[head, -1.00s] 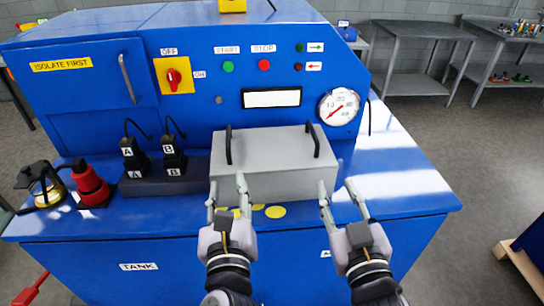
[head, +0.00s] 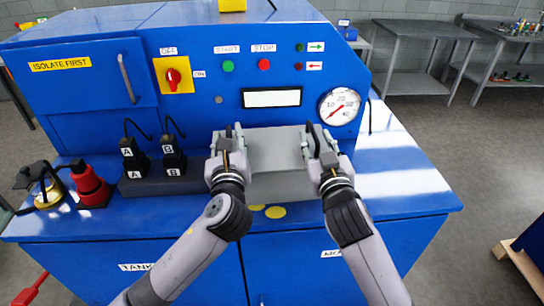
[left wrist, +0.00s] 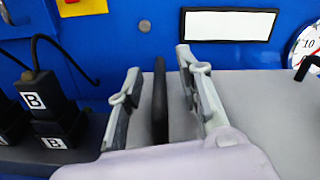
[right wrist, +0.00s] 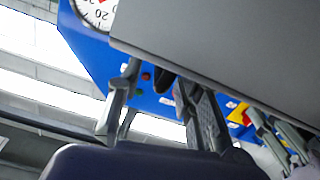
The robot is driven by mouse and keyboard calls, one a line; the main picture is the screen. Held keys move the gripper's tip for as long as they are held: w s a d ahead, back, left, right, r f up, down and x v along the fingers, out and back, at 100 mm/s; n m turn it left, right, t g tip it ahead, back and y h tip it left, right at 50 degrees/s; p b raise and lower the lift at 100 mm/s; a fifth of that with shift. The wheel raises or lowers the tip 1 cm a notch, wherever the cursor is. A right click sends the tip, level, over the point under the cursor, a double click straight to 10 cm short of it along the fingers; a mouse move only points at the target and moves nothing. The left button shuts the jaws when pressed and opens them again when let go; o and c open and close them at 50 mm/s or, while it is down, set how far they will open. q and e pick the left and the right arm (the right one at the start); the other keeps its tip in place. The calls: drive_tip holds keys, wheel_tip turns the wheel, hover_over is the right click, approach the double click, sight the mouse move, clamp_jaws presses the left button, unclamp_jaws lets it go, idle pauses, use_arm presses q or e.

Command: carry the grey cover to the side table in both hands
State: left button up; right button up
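The grey cover (head: 275,152) sits on the blue machine's ledge, with a black handle near each end. My left gripper (head: 228,137) is at its left end. In the left wrist view the open fingers stand on either side of the left black handle (left wrist: 160,100), with gaps showing. My right gripper (head: 318,138) is at the right end. In the right wrist view its fingers are spread, and a dark piece that looks like the right handle (right wrist: 179,96) shows between them beside the cover (right wrist: 240,50). The grippers partly hide both handles in the head view.
Two black plugs (head: 174,158) in a dark block stand left of the cover. A pressure gauge (head: 339,106) is behind right. A bare grey metal table (head: 415,32) stands at the back right.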

use_arm(q)
drive_tip(key=shift+w, duration=0.15)
use_arm(e)
drive_tip(key=shift+w, duration=0.15)
use_arm(q)
drive_tip(key=shift+c, duration=0.4)
use_arm(e)
drive_tip(key=shift+c, duration=0.4)
use_arm(q)
clamp_jaws()
use_arm(e)
clamp_jaws()
drive_tip(key=shift+a, duration=0.1)
use_arm(q)
drive_tip(key=shift+r, duration=0.25)
use_arm(e)
drive_tip(key=shift+r, duration=0.25)
